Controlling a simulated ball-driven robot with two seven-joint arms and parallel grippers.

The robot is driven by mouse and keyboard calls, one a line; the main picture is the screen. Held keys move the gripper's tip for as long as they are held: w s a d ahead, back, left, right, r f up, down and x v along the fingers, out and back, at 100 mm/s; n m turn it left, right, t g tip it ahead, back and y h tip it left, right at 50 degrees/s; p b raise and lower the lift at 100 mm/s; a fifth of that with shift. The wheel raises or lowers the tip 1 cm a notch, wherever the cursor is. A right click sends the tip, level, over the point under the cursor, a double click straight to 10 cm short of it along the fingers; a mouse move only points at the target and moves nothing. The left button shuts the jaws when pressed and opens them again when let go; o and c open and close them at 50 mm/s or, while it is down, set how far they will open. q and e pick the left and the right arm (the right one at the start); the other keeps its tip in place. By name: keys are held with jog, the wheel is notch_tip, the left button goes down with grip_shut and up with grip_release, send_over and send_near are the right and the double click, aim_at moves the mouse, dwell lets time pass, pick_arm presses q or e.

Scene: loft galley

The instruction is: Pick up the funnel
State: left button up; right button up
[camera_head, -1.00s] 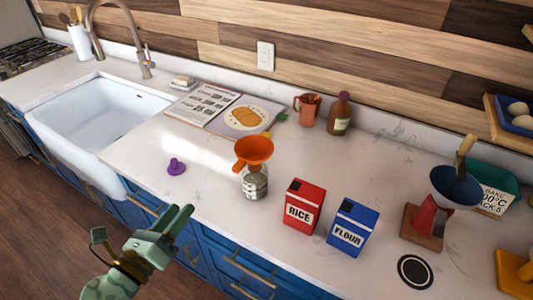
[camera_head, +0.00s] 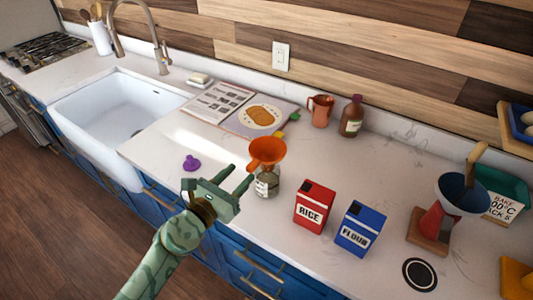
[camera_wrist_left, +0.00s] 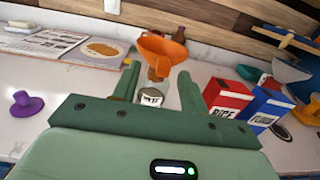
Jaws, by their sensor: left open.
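The orange funnel (camera_head: 267,152) sits upright in the mouth of a glass jar (camera_head: 267,184) with a pale label, near the counter's front edge. My left gripper (camera_head: 238,175) is open and empty, just left of and in front of the jar. In the left wrist view the funnel (camera_wrist_left: 160,50) and the jar (camera_wrist_left: 151,97) show beyond and between the two green fingers, apart from them. The funnel's spout end is hard to make out inside the jar. My right gripper is not in view.
A red rice box (camera_head: 315,206) and a blue flour box (camera_head: 358,228) stand right of the jar. A small purple item (camera_head: 191,163) lies to its left. An open cookbook (camera_head: 240,110), an orange jug (camera_head: 320,110) and a brown bottle (camera_head: 351,116) are behind.

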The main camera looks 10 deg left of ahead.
aim_at(248, 169)
pick_arm(q)
jog(key=x, duration=0.4)
jog(key=shift+w+d+f, duration=0.1)
jog(key=shift+w+d, duration=0.15)
jog(key=shift+d, duration=0.2)
jog(key=shift+s, duration=0.1)
grip_shut()
